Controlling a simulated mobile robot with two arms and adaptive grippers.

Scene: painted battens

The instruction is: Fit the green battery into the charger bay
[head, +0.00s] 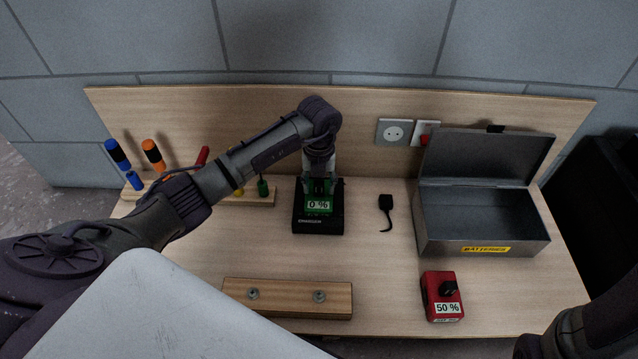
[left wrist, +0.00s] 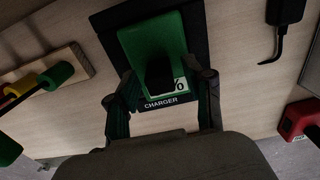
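The green battery (head: 319,206), labelled 0 %, sits in the bay of the black charger (head: 318,226) at the middle of the bench. In the left wrist view the green battery (left wrist: 150,42) lies in the charger's dark frame (left wrist: 199,35), above the CHARGER lettering, with a black grip on its face. My left gripper (head: 320,184) is right above the battery.
A red battery (head: 442,296) labelled 50 % stands at the front right. An open metal box (head: 484,250) labelled BATTERIES is behind it. A black plug with cord (head: 386,203) lies between charger and box. A wooden block (head: 287,298) with bolts lies in front; a screwdriver rack (head: 258,198) stands left.

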